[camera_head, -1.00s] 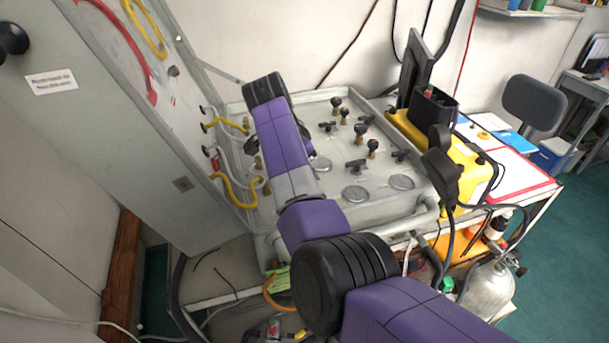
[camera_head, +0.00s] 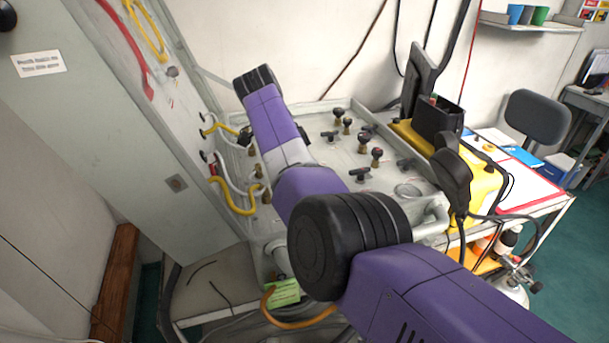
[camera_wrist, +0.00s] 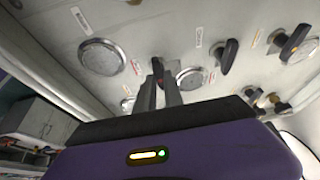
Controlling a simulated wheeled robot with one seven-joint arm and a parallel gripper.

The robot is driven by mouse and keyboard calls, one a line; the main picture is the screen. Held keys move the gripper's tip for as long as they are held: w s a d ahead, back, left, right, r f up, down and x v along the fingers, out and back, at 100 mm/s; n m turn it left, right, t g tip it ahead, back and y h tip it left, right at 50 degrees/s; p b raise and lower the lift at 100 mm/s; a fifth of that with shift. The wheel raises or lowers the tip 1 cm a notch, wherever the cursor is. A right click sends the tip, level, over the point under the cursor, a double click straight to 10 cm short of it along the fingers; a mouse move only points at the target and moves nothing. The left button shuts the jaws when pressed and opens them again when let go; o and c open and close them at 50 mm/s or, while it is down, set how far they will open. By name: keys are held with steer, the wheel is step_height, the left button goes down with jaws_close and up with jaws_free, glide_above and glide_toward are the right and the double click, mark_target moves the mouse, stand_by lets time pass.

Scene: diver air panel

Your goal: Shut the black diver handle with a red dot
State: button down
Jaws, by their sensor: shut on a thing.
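In the wrist view my gripper (camera_wrist: 160,82) is at the panel face. Its two fingers are close together around a small dark handle (camera_wrist: 157,65), between two round gauges. I cannot make out a red dot on it. In the head view my purple arm reaches over the left part of the grey diver panel (camera_head: 345,155), and my fingers and the held handle are hidden. Other black handles stand free: one (camera_wrist: 228,56) right of my fingers in the wrist view and another (camera_wrist: 293,42) farther right. Black handles also show in the head view (camera_head: 361,174).
The open grey lid (camera_head: 130,120) stands left of the panel, with yellow hoses (camera_head: 235,205) between them. A yellow case (camera_head: 482,180) and a black box (camera_head: 437,122) stand at the right. Round gauges (camera_wrist: 102,57) and brass-based knobs (camera_head: 376,157) are close by on the panel.

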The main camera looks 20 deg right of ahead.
steer(key=c, duration=1.5)
jaws_free()
steer(key=shift+o, duration=0.2)
steer(key=b+v, duration=0.1)
steer(key=v, duration=0.6)
steer(key=shift+r, duration=0.4)
steer(key=shift+a, duration=0.15)
